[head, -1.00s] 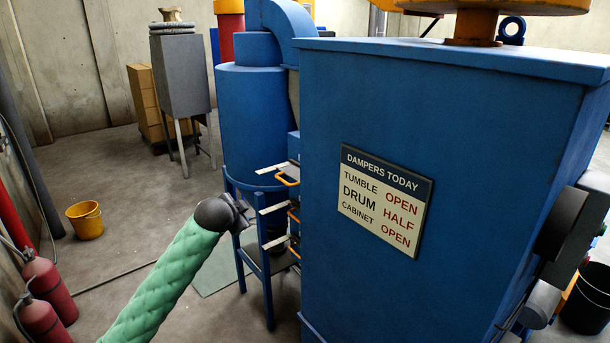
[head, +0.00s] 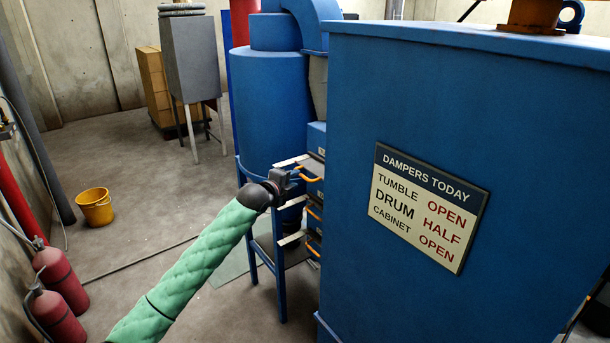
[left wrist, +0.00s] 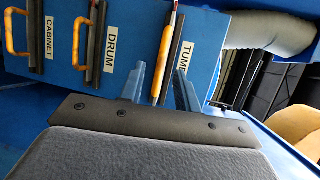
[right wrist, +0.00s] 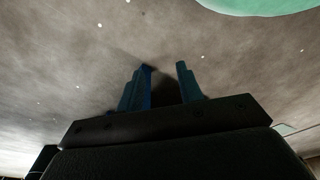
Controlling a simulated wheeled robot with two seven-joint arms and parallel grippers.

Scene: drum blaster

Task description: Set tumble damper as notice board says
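The notice board (head: 428,207) on the blue cabinet reads tumble OPEN, drum HALF, cabinet OPEN. Damper plates with orange handles stick out beside the cabinet. In the left wrist view, the tumble damper's orange handle (left wrist: 160,75) is beside a partly hidden label starting "TUM" (left wrist: 191,35). The drum handle (left wrist: 77,45) and cabinet handle (left wrist: 15,35) are to its left. My left gripper (left wrist: 162,78) is open, a finger on each side of the tumble handle; I cannot tell if they touch it. It also shows in the head view (head: 288,178). My right gripper (right wrist: 164,70) is open and empty, over the floor.
The big blue cabinet (head: 360,100) fills the right. A blue drum (head: 270,110) on a blue stand is behind the dampers. A yellow bucket (head: 95,207) and red extinguishers (head: 62,278) are at the left. The floor between is mostly clear.

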